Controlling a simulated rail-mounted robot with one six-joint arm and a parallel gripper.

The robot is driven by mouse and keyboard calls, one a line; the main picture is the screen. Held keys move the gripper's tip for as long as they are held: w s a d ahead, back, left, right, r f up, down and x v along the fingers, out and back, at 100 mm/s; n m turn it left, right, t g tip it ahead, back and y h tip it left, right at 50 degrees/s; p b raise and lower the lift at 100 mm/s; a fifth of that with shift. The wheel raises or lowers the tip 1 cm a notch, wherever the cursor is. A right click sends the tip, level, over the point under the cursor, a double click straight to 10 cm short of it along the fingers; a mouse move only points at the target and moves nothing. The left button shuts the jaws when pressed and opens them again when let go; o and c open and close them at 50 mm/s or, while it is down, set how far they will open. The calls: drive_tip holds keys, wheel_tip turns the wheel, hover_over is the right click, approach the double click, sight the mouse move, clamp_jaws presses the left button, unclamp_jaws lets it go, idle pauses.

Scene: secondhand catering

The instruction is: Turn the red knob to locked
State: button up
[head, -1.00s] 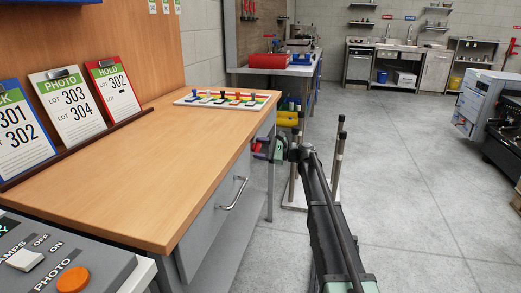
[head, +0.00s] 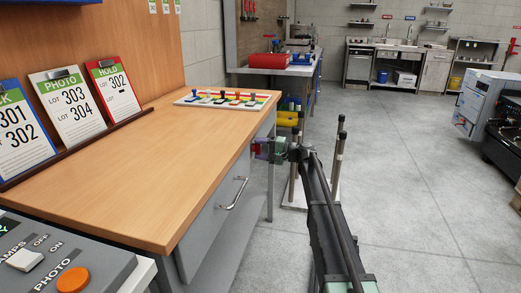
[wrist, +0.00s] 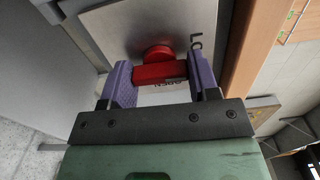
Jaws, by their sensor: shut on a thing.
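The red knob (wrist: 160,72) has a round base and a bar-shaped grip. It sits on a metal plate (wrist: 185,24) in the wrist view. The plate has dark letters beginning "LO" at its upper right, and upside-down lettering that looks like "OPEN" partly hidden below the knob. My gripper (wrist: 160,84) has its two purple fingers shut on the ends of the knob's bar, which lies roughly level across the picture. In the head view my gripper (head: 262,149) is at the far end of the wooden-topped desk, and the knob is hard to make out there.
The desk (head: 150,150) runs along the left, with a drawer handle (head: 234,193) on its side. A board of coloured pegs (head: 226,98) lies on its far end. Posts on a base (head: 338,150) stand just right of my gripper. Open floor lies to the right.

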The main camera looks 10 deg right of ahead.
drive_tip(key=shift+n, duration=0.4)
drive_tip(key=o, duration=0.9)
drive_tip(key=v, duration=1.1)
drive_tip(key=shift+a+f, duration=0.1)
